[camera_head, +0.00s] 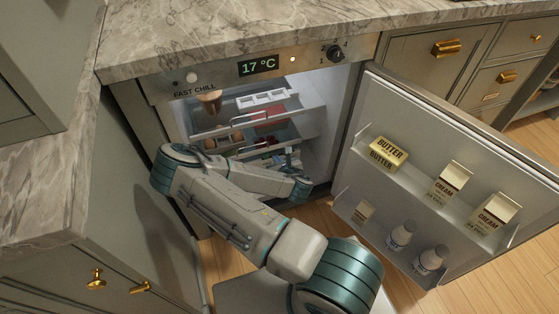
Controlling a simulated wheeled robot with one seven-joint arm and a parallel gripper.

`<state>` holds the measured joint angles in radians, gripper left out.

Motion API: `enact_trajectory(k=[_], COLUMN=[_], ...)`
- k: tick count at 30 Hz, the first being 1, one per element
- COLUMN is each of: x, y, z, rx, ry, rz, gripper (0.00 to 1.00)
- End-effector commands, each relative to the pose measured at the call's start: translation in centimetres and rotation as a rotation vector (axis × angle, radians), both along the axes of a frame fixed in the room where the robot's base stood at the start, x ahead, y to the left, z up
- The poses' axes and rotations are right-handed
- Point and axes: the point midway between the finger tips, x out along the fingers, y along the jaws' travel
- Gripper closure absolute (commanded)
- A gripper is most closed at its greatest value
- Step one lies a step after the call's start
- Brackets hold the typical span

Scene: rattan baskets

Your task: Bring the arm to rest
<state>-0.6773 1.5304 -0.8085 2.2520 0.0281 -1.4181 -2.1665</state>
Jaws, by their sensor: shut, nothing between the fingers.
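My arm reaches from the lower right toward an open built-in fridge (345,95). Its upper links bend at the fridge's front opening. My gripper (290,160) is small in the picture, at the lower front of the fridge opening near the shelves. Its fingers are shut with nothing visible between them. Part of the gripper and the lower shelf are hidden behind my arm.
The fridge door (345,190) stands wide open on the right, with butter (387,153), cream cartons (451,178) and small bottles (403,233) on its racks. A marble counter (230,30) overhangs the fridge. Cabinets (130,200) stand close on the left.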

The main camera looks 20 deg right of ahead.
Motion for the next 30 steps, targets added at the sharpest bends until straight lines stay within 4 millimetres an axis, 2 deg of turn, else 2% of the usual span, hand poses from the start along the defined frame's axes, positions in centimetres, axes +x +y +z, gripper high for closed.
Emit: enact_trajectory(k=[3,6,13,17,20,30], x=[-1.2,-1.6,-1.8,-1.5,-1.3,-1.4], y=[-0.1,-0.2,-0.3,-0.5,-0.9,-1.3], z=[0.6,0.8,0.9,1.8,3.5,10.6], rx=[-0.001,-0.001,0.002,0.052,0.153,0.658], ry=[0.002,0.001,0.001,0.004,0.013,0.067], rz=[-0.003,-0.003,-0.008,-0.066,-0.183,-0.716], gripper=[1.00,1.00,1.00,1.00,1.00,1.00])
